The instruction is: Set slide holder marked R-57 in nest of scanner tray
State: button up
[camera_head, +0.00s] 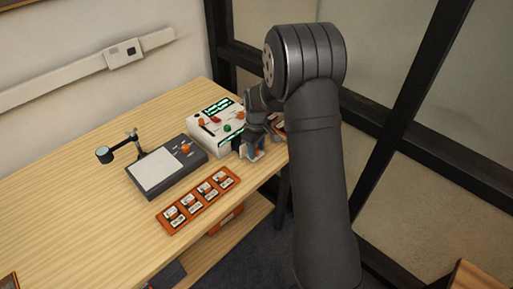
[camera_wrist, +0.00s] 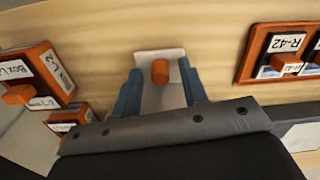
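A white box with green displays and coloured knobs (camera_head: 216,124), which looks like the scanner, stands near the table's right end. My gripper (camera_head: 254,152) is low beside its front right corner, partly hidden by my arm. In the wrist view its blue fingers (camera_wrist: 160,80) stand apart on either side of a pale plate with an orange knob (camera_wrist: 160,71); gaps show beside the knob. I cannot tell whether this plate is the scanner tray. An orange rack of several slide holders (camera_head: 186,212) lies at the table's front edge. One holder reads R-42 (camera_wrist: 286,45); I cannot read R-57 anywhere.
A dark pad with a pale panel and lamp arm (camera_head: 156,170) sits left of the white box. Orange labelled boxes (camera_wrist: 38,72) stand at the left of the wrist view, close to my gripper. The table's left part (camera_head: 60,190) is mostly clear.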

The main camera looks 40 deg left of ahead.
grip_shut()
jog(key=shift+d, duration=2.2)
grip_release()
jog(key=shift+r, duration=0.1)
notch_tip(320, 180, up, 17)
jog(key=shift+r, duration=0.15)
notch_tip(320, 180, down, 18)
jog(key=shift+r, duration=0.2)
jog(key=shift+a, duration=0.15)
